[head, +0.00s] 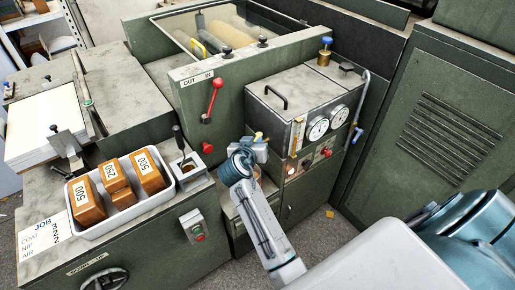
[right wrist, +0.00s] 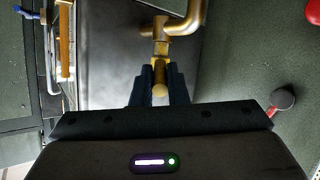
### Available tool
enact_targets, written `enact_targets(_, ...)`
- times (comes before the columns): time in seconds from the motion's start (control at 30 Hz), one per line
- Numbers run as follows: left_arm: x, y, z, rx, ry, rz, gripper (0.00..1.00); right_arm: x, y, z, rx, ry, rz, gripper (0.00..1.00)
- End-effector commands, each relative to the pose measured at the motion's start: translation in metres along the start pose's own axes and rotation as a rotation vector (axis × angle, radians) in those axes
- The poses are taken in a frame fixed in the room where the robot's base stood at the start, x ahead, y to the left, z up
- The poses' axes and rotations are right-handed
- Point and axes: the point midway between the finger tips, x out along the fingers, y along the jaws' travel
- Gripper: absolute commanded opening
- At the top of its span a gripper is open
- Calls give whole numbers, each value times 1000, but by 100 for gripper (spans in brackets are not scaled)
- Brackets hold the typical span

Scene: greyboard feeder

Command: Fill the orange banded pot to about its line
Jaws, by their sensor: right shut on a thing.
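My right gripper (head: 259,148) is at the front left corner of the grey box unit, by a small brass tap (head: 259,135). In the right wrist view, the dark fingers of the right gripper (right wrist: 160,92) are shut on the tap's brass handle (right wrist: 160,90). The tap's curved brass pipe (right wrist: 188,24) rises just beyond the fingertips. I cannot make out an orange banded pot or its line in either view; the area below the tap is largely hidden by my right arm. My left gripper is not in view.
The grey box unit (head: 275,108) has two dials (head: 318,128) and an amber sight tube (head: 297,135). A white tray (head: 137,213) holds three orange-brown blocks labelled 500, 250 and 500. A red lever (head: 216,84) stands on the green panel behind. Floor shows at lower right.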

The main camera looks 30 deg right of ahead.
Motion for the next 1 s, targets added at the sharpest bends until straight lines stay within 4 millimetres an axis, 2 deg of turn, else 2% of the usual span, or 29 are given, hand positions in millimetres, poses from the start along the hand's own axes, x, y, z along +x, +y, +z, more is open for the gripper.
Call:
enact_targets(0.2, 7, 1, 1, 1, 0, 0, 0, 0, -3, 0, 17, -8, 40, 0)
enact_targets(0.63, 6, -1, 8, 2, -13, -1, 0, 0, -3, -2, 19, -9, 47, 0)
enact_targets(0.67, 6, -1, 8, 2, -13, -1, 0, 0, -3, -2, 19, -9, 47, 17)
enact_targets(0.77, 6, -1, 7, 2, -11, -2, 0, 0, -3, -1, 19, -9, 47, 35)
enact_targets(1.0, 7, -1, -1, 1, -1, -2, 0, 0, -3, -1, 19, -9, 47, 35)
